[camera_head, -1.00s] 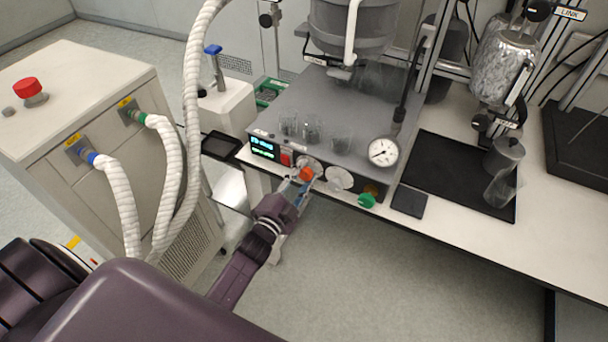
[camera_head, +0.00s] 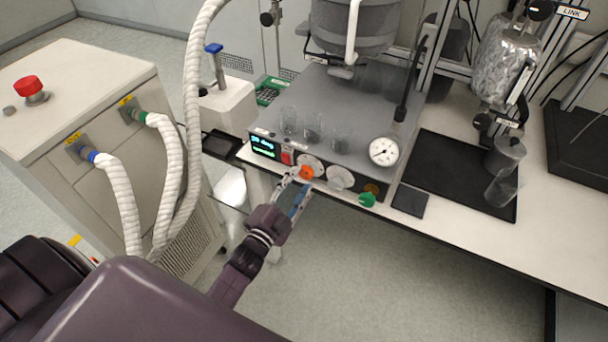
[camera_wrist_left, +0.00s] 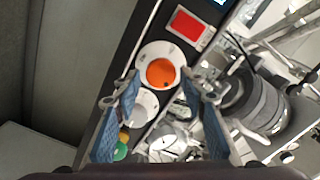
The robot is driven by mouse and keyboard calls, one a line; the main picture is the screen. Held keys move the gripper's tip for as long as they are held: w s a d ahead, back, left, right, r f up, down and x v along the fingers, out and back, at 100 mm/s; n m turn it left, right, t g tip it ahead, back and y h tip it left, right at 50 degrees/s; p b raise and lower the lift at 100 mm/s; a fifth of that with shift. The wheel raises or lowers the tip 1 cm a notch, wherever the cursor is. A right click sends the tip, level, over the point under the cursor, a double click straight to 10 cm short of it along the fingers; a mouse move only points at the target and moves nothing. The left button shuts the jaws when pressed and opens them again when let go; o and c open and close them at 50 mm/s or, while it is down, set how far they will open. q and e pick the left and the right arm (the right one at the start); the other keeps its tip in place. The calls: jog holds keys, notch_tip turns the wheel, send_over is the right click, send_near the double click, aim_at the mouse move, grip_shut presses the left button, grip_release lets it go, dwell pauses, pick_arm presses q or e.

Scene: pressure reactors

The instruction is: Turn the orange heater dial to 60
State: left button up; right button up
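The orange heater dial (camera_head: 306,172) sits on a round white plate on the front panel of the reactor unit (camera_head: 350,187). In the left wrist view the dial (camera_wrist_left: 163,73) shows whole, with a small dark mark near its lower edge. My left gripper (camera_head: 298,184) is just in front of the dial in the head view. In the left wrist view its blue-padded fingers (camera_wrist_left: 161,84) are spread, one on each side of the dial, with a visible gap to it. The green display (camera_head: 263,147) beside the dial is too small to read surely. My right gripper is not in view.
A red switch (camera_head: 287,158) lies left of the dial. A second white dial (camera_head: 340,178) and a green knob (camera_head: 367,199) lie right of it. Glass beakers (camera_head: 312,128) and a pressure gauge (camera_head: 384,151) are above the panel. The floor before the bench is clear.

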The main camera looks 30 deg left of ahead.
pick_arm(q)
jog(key=s, duration=0.8)
jog(key=shift+s+a, duration=0.15)
jog(key=s+d+f+n+g, duration=0.1)
jog(key=s+f+n+g, duration=0.2)
jog(key=f, duration=0.8)
jog(key=s+d+f+n+g+b, duration=0.1)
jog(key=s+f+g, duration=0.2)
jog(key=s+f, duration=0.5)
jog(key=s+d+f+n+g, duration=0.2)
jog(key=f+g, duration=0.1)
jog(key=f, duration=1)
jog(key=s+f+n+g, duration=0.1)
jog(key=s+f+g, duration=0.3)
jog(key=s, duration=0.9)
jog(key=s+a+f+n+g, duration=0.1)
jog(key=s+f+g, duration=0.3)
jog(key=s+f, duration=0.7)
jog(key=shift+s+f+n+y+b, duration=0.15)
jog(key=shift+s+n+y+b, duration=0.25)
jog(key=shift+s+n, duration=0.55)
jog(key=shift+s+m, duration=0.1)
jog(key=shift+m, duration=0.15)
